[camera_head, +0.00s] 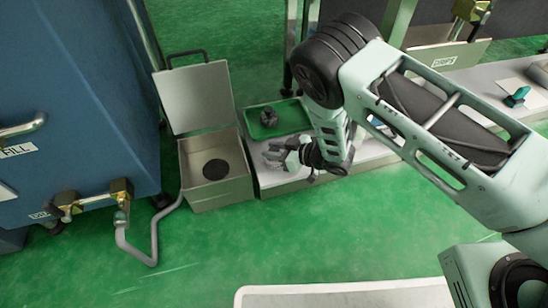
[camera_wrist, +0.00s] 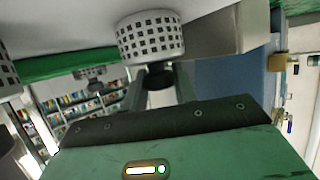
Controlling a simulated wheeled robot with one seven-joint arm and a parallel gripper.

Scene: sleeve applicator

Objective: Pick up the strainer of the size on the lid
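In the wrist view a pale strainer (camera_wrist: 150,38) with square holes is at the ends of my gripper's fingers (camera_wrist: 161,85). A dark knob-like part lies between the fingers; whether they press on it is unclear. Other perforated strainers show at the left edge (camera_wrist: 8,75) and farther back (camera_wrist: 90,74). In the head view my gripper (camera_head: 285,158) is low over the near edge of the pale bench, among small grey things too small to make out. An open box has a raised, plain-looking lid (camera_head: 196,98); no size mark is readable.
The box (camera_head: 222,194) stands left of the bench, with a dark disc (camera_head: 215,169) inside. A green tray (camera_head: 293,117) holds a dark grey object. A blue cabinet (camera_head: 75,90) with a bent pipe stands left.

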